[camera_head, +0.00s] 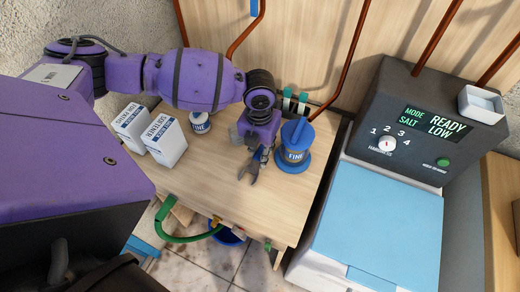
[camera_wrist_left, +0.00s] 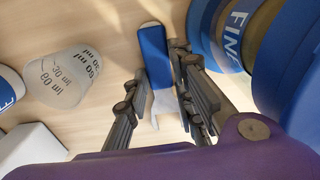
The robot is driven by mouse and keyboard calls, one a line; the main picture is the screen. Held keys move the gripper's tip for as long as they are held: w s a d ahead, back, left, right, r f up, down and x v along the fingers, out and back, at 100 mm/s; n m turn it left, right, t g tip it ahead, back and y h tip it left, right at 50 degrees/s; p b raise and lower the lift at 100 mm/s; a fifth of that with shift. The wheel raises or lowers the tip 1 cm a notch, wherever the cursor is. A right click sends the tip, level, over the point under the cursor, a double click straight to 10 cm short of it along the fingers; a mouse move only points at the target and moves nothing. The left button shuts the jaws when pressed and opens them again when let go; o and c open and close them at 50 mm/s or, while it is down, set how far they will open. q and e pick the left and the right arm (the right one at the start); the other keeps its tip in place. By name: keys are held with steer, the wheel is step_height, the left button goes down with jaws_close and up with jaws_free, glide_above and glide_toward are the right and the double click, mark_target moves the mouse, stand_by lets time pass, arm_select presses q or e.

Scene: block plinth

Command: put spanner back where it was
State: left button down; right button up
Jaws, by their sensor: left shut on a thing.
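My left gripper (camera_head: 250,172) is low over the wooden table, just left of the blue canister marked FINE (camera_head: 295,148). In the left wrist view its fingers (camera_wrist_left: 158,95) are closed around a slim tool with a blue grip (camera_wrist_left: 153,52) and a pale end (camera_wrist_left: 158,112), which I take to be the spanner. In the head view the gripper mostly hides this tool, with a bit of blue beside the fingers. I cannot tell whether the tool touches the table. My right gripper is not in view.
A measuring cup (camera_wrist_left: 65,76) is near the gripper. A green hose (camera_head: 185,238) hangs at the front edge. A grey-blue machine (camera_head: 385,215) stands right.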

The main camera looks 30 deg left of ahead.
arm_select(q)
steer(key=shift+r, duration=0.1)
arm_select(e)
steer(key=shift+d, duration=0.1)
arm_select(q)
steer(key=shift+f, duration=0.2)
steer(key=c, duration=1.8)
jaws_free()
steer(key=shift+o, duration=0.2)
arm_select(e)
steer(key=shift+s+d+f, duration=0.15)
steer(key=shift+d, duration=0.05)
arm_select(q)
steer(key=shift+r, duration=0.2)
step_height(320, 180, up, 12)
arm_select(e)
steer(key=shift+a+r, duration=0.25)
